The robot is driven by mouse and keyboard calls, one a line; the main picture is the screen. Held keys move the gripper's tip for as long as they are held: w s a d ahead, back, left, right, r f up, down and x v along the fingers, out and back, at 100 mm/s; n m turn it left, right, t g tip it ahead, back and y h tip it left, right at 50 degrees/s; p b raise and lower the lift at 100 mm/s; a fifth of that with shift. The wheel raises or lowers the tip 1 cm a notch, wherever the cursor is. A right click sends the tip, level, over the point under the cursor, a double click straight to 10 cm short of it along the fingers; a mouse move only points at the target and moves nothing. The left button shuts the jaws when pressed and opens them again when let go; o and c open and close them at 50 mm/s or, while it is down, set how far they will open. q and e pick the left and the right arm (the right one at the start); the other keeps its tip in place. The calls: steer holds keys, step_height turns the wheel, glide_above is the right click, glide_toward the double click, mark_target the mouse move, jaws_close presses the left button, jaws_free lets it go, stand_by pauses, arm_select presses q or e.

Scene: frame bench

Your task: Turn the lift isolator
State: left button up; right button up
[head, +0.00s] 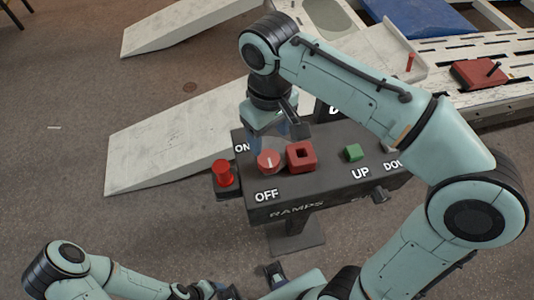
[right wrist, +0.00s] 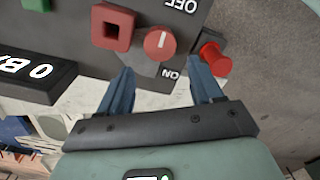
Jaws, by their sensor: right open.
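The lift isolator appears to be the round red knob (head: 268,162) with a white line, on a dark control box (head: 330,190) marked ON, OFF, UP, DOWN and RAMPS. It also shows in the right wrist view (right wrist: 160,44), just ahead of my fingers, with the line roughly upright between ON and OFF; which end points is unclear. My right gripper (head: 272,134) hangs just behind the knob. In the right wrist view my right gripper (right wrist: 158,85) is open and empty, its fingertips apart from the knob. My left gripper (head: 275,274) is at the bottom edge, its jaws unclear.
A red square block with a hole (head: 301,157) sits right beside the knob. A red mushroom button (head: 224,173) stands at the box's left side. A green button (head: 353,152) is farther right. White ramps (head: 170,150) lie behind on the floor.

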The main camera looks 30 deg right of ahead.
mark_target(268, 158)
step_height(268, 158, down, 10)
steer(key=shift+w+r+b, duration=0.15)
steer(key=shift+r+b, duration=0.1)
steer(key=shift+b, duration=0.6)
steer(key=c, duration=1.2)
jaws_close()
